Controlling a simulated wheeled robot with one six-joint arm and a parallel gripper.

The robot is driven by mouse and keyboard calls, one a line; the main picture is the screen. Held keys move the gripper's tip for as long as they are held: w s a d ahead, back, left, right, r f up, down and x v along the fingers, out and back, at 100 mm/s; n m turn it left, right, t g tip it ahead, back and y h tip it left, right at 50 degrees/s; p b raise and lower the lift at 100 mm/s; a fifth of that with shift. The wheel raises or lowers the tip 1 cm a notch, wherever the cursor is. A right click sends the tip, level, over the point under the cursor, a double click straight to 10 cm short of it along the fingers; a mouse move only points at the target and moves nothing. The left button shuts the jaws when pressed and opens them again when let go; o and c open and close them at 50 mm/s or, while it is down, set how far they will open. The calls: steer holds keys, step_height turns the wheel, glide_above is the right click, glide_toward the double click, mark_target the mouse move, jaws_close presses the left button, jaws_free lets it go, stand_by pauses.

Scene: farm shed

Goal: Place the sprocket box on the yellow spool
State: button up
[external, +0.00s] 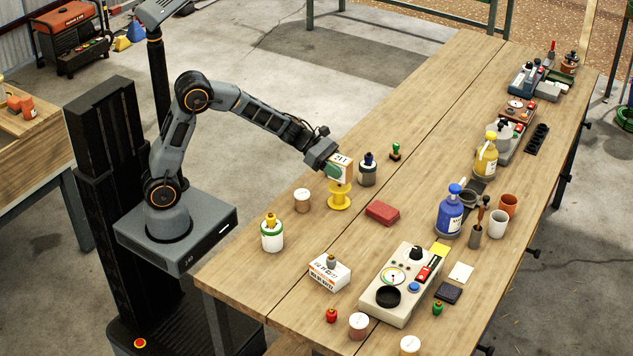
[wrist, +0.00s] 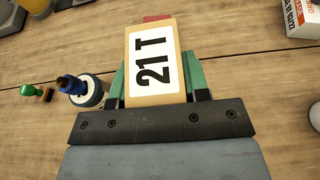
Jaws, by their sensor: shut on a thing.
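The sprocket box (external: 343,161) is a small tan box with a white label; the wrist view shows "21 T" on its label (wrist: 154,62). My gripper (external: 333,171) is shut on it, with green fingers on both sides of the box in the wrist view (wrist: 156,80). The yellow spool (external: 340,200) stands upright on the workbench, directly below the box in the external view. The box's lower edge overlaps the spool's top there, and I cannot tell whether they touch. The spool is hidden in the wrist view.
A white-lidded jar (external: 303,201) is to the left. A red block (external: 382,212) lies to the right. The bench (external: 300,245) is bare in front of the spool.

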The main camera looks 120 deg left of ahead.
steer(key=shift+f, duration=1.1)
steer(key=shift+f, duration=0.15)
steer(key=o, duration=1)
